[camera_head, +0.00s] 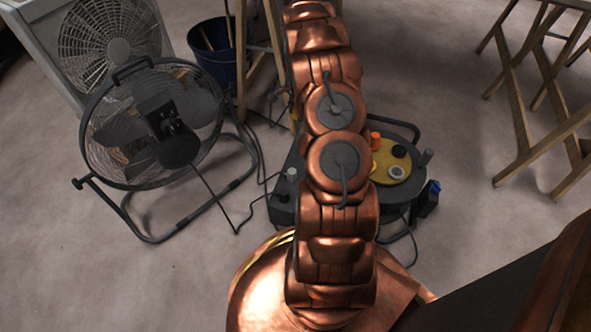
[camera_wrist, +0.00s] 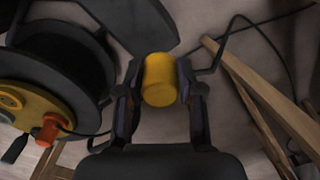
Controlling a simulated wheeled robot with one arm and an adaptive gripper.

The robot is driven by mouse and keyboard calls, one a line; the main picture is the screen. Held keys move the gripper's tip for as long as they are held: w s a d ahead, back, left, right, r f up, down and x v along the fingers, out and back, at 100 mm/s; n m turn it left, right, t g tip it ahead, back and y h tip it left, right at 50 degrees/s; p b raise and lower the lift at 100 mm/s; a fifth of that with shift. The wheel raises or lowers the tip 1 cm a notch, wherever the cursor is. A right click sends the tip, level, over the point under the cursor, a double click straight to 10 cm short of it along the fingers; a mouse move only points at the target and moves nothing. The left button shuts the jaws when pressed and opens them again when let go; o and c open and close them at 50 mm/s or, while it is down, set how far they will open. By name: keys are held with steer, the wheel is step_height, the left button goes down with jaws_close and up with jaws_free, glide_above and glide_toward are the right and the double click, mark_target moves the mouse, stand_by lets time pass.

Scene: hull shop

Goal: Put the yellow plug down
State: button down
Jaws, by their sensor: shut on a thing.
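The yellow plug (camera_wrist: 159,80) is a short yellow cylinder in the upper middle of the wrist view. My gripper (camera_wrist: 160,87) is shut on it, with one dark finger on each side. The plug appears held above the floor, though its height is hard to tell. In the head view my copper-coloured arm hides the gripper and most or all of the plug.
A cable reel with a yellow face (camera_head: 392,166) and an orange plug (camera_head: 375,139) stands on the floor; the reel (camera_wrist: 75,75) fills the wrist view's left. A black fan (camera_head: 160,125), blue bucket (camera_head: 215,50) and wooden trestle (camera_head: 520,125) surround it.

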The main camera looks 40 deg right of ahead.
steer(key=shift+m, duration=0.9)
steer(key=s+d+f+b, duration=0.1)
steer(key=f, duration=0.3)
steer(key=f+b, duration=0.1)
steer(key=f, duration=0.3)
steer(key=s+d+f+b, duration=0.1)
steer(key=f+b, duration=0.1)
steer(key=f, duration=0.3)
steer(key=shift+s+d+f, duration=0.1)
steer(key=shift+s+d, duration=0.2)
steer(key=shift+s, duration=0.05)
steer(key=shift+f, duration=0.3)
steer(key=c, duration=0.7)
jaws_free()
steer(key=shift+r, duration=0.1)
